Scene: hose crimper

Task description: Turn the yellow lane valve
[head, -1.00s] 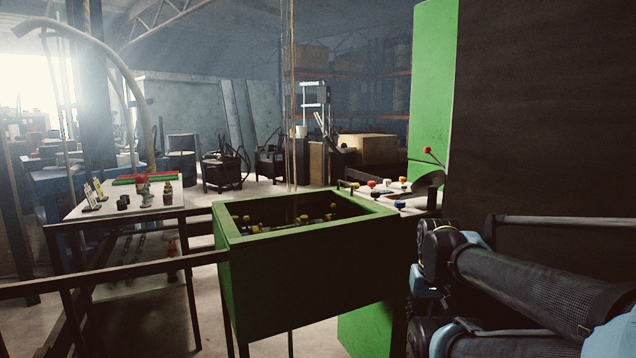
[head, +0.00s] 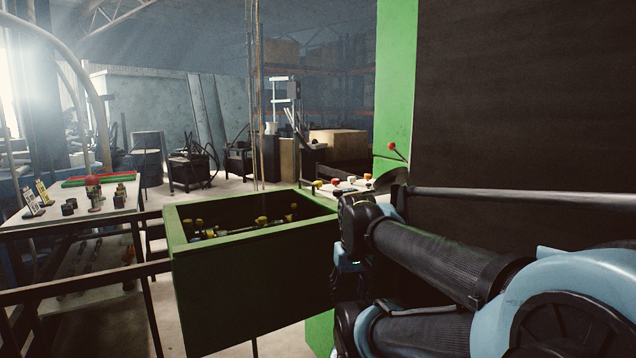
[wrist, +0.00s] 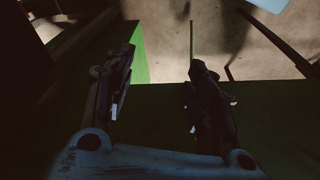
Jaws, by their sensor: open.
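Several small coloured knobs stand on a pale surface just behind the green box in the head view, among them a yellow knob (head: 318,184) and a red knob (head: 336,182). I cannot tell whether the yellow one is the lane valve. More yellow-topped fittings (head: 262,221) lie inside the green box. My gripper (wrist: 163,64) is open and empty in the wrist view, its two fingers apart above dark green surfaces and the floor. No valve can be made out between or near the fingers there. In the head view my folded arm hides the area right of the knobs.
The open green box (head: 250,290) stands in front, with a dark rail (head: 90,285) to its left. A table (head: 75,222) with small parts is at the left. A tall dark panel (head: 520,100) with a green edge and a horizontal bar fills the right.

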